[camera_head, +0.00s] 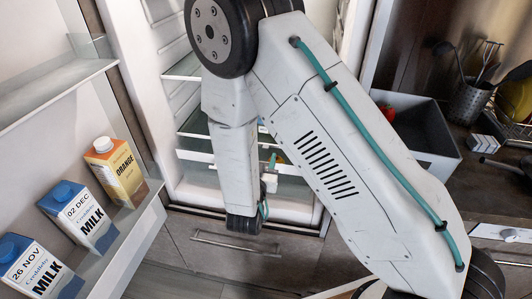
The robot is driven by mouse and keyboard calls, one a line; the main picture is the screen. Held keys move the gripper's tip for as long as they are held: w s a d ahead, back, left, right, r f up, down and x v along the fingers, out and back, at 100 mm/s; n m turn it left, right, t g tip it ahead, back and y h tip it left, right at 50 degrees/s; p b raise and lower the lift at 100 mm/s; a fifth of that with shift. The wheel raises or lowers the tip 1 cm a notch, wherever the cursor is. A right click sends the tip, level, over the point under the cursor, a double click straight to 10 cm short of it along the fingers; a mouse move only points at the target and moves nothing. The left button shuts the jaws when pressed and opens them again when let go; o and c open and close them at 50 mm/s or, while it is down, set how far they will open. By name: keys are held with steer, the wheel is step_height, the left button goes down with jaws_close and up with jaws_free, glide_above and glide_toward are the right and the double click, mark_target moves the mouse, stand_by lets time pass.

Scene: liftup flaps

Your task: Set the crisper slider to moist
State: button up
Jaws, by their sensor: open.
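The crisper slider cannot be made out; my arm covers the middle of the open fridge. The fridge interior shows glass shelves with pale front edges (194,156) to the left of my forearm. My forearm hangs down in front of the fridge and ends in a dark wrist joint near the fridge's lower edge. My gripper's fingers are hidden behind my arm, so their place relative to the slider does not show.
The open fridge door at left holds an orange carton (116,172) and two milk cartons (80,217) (38,268). A grey drawer (210,257) with a bar handle lies below the fridge. At right, a counter holds a grey bin (425,138) and a utensil holder (470,101).

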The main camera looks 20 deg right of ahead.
steer(key=v, duration=0.4)
stand_by(0.4)
